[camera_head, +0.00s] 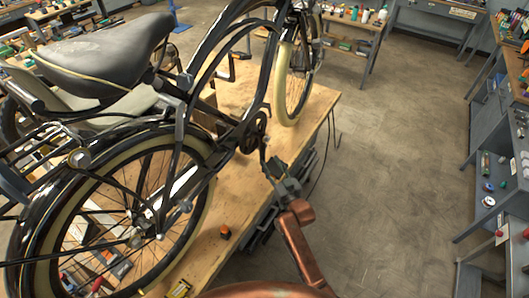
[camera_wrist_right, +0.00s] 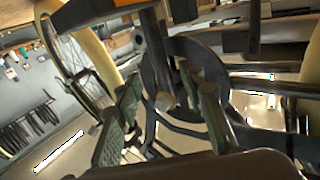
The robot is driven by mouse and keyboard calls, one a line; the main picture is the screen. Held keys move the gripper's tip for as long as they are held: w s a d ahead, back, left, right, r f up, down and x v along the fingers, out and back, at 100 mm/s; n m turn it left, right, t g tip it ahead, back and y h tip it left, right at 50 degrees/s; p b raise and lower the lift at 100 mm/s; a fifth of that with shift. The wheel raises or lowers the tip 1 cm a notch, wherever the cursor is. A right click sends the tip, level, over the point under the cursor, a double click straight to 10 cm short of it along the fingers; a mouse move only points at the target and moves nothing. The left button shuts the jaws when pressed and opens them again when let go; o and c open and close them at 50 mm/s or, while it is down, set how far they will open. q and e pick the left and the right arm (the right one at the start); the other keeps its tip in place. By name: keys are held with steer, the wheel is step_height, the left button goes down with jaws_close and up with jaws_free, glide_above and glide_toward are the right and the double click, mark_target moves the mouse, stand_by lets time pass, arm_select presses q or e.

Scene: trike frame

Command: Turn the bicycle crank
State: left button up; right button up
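The black bicycle (camera_head: 205,150) stands on a wooden-topped workbench. Its crank (camera_head: 263,150) hangs down from the dark sprocket (camera_head: 250,132) on the side facing the aisle. My right gripper (camera_head: 275,170) is at the crank's lower end, with its copper arm coming up from the bottom. In the right wrist view, the green-padded fingers of my right gripper (camera_wrist_right: 163,110) stand apart, on either side of the dark crank arm (camera_wrist_right: 155,60) and its bolt-like end. A gap shows beside the crank; contact cannot be told. My left gripper is not in view.
The wooden bench top (camera_head: 318,108) has bare space beside the front wheel. A small orange-and-black item (camera_head: 225,232) lies on it near the rear wheel (camera_head: 60,245). Open concrete floor (camera_head: 400,160) lies right of the bench. A grey shelf unit (camera_head: 500,150) stands farther right.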

mark_target(264, 151)
steer(key=x, duration=0.7)
steer(key=shift+w, duration=0.1)
steer(key=shift+c, duration=0.7)
jaws_close()
